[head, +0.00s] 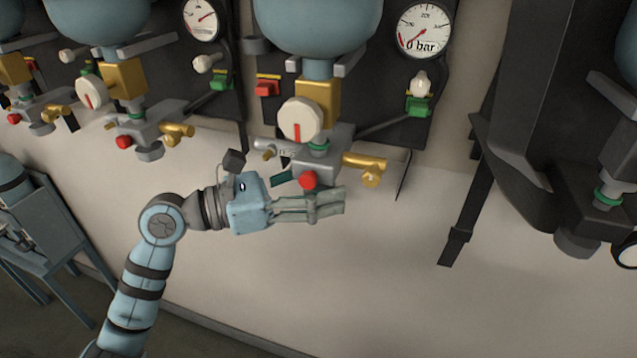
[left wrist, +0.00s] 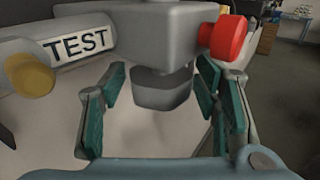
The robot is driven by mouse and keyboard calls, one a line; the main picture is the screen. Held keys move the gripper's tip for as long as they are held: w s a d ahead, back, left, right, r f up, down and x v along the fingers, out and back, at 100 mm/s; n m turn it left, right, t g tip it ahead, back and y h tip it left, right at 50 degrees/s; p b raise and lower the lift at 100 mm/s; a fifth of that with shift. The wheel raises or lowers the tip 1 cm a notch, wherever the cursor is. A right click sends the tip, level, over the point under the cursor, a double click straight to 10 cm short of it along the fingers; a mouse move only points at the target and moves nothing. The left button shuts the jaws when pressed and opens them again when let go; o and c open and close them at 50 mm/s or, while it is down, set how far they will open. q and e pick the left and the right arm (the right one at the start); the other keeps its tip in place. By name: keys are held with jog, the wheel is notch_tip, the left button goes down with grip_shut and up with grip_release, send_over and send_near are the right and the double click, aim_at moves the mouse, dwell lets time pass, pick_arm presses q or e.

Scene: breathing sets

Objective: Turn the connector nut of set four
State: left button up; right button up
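The breathing set in the middle of the head view has a grey valve block (head: 318,160) with a white knob (head: 298,121) and a red button (head: 308,180). No set number is readable. My left gripper (head: 338,201) is just below this block. In the left wrist view, my left gripper (left wrist: 158,115) is open, with one finger on each side of the grey connector nut (left wrist: 165,90) under the block. A gap shows between the nut and each finger. The nut is hidden by the gripper in the head view. My right gripper is not in view.
A brass fitting (head: 366,166) sticks out right of the block. A gauge (head: 424,28) above reads 0 bar. Another set's block (head: 140,134) hangs to the left. A dark strap (head: 474,205) hangs to the right.

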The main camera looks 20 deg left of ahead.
pick_arm(q)
jog(key=c, duration=0.8)
jog(key=t+p, duration=0.1)
jog(key=n+y+p, duration=0.1)
jog(key=p, duration=0.1)
jog(key=shift+r+t, duration=0.25)
jog(key=shift+t, duration=0.15)
jog(key=shift+f+n+y, duration=0.2)
jog(key=shift+n+y, duration=0.1)
jog(key=o, duration=1.2)
jog(key=shift+c, duration=0.2)
jog(key=shift+a, duration=0.1)
jog(key=v, duration=0.7)
jog(key=shift+s, duration=0.2)
jog(key=shift+f, duration=0.1)
